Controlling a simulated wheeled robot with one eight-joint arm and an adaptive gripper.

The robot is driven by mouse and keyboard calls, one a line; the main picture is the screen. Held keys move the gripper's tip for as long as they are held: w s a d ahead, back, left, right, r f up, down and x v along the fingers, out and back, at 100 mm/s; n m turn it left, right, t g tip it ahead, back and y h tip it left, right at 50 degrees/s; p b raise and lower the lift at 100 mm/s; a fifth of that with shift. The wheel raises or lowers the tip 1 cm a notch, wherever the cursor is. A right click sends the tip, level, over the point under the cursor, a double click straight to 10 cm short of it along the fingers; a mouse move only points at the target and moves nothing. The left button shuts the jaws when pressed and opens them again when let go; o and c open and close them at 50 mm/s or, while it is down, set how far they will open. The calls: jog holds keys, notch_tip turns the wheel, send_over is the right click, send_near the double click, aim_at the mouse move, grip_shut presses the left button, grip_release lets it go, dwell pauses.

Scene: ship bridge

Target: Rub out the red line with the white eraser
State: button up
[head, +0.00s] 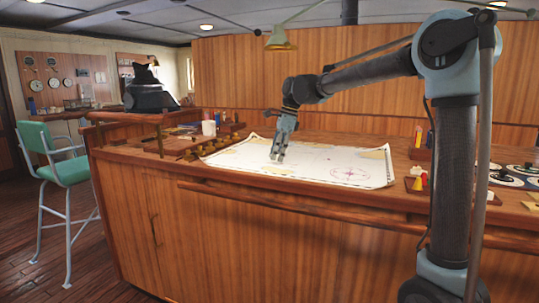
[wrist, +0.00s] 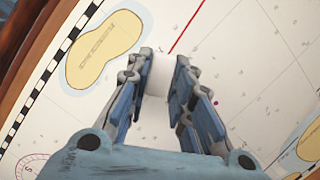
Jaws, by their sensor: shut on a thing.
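My gripper (head: 276,158) is over the left part of the chart (head: 320,172) on the wooden counter. In the wrist view my gripper (wrist: 160,72) is shut on the white eraser (wrist: 158,76), which sits between the fingertips. The eraser is partly hidden by the fingers. The red line (wrist: 187,26) runs on the chart from just beyond the eraser up to the top edge of the wrist view. Whether the eraser touches the paper, I cannot tell. The red line is too small to make out in the head view.
A white mug (head: 209,128) and a row of brass pieces stand left of the chart. A small tray with a red and a yellow piece (head: 419,183) stands to its right. A lamp (head: 281,42) hangs above. A green chair (head: 66,160) is on the floor at left.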

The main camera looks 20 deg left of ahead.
jog(key=d, duration=0.8)
jog(key=shift+w, duration=0.35)
send_near(261, 163)
jog(key=a+f, duration=0.1)
jog(key=a, duration=0.1)
jog(key=a+f, duration=0.2)
jog(key=s+a+f, duration=0.1)
jog(key=a+f, duration=0.1)
jog(key=shift+a, duration=0.15)
jog(key=shift+s+f, duration=0.1)
jog(key=shift+f, duration=0.3)
dwell(2.6)
dwell(0.5)
jog(key=shift+d, duration=1.15)
jog(key=shift+w+d, duration=0.2)
jog(key=shift+d, duration=0.95)
